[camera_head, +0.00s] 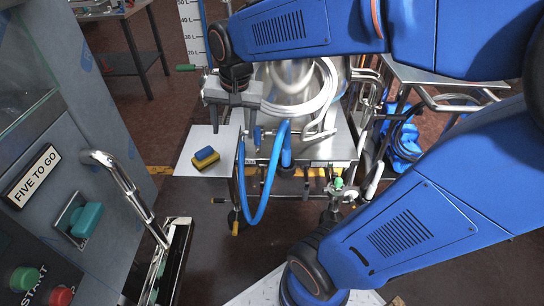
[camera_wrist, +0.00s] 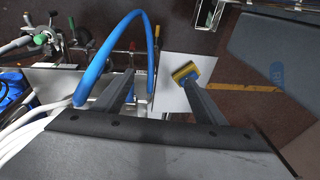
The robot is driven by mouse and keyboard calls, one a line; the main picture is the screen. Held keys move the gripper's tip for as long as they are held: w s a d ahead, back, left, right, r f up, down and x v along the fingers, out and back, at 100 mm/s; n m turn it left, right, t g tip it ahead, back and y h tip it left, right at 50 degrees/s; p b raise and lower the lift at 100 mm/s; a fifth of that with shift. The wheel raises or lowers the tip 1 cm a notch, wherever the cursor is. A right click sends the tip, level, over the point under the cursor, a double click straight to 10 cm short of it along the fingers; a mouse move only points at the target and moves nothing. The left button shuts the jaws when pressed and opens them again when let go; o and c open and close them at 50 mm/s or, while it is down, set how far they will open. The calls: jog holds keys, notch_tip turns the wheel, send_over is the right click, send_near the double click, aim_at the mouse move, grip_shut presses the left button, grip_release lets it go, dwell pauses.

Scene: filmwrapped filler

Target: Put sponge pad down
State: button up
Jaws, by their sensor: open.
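The sponge pad (camera_head: 207,157) is a small blue and yellow block. It lies on a white board (camera_head: 186,164) left of the metal cart, in the head view. It also shows in the wrist view (camera_wrist: 185,70), beside the tip of the right-hand finger and partly hidden by it. My gripper (camera_head: 231,126) is above and to the right of the pad in the head view, with its fingers pointing down. Its two fingers are spread with nothing between them in the wrist view (camera_wrist: 160,80). The pad is outside the jaws.
A blue hose (camera_head: 262,205) loops down just right of the board, close to my gripper. The metal cart (camera_head: 333,148) carries coiled white hoses. A grey machine (camera_head: 85,130) with a chrome handle (camera_head: 125,185) stands at the left. Open floor lies between machine and board.

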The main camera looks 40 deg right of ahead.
jog(key=s+d+n+t, duration=0.2)
jog(key=s+n, duration=0.5)
jog(key=s, duration=0.8)
jog(key=shift+f, duration=0.35)
jog(key=shift+o, duration=0.5)
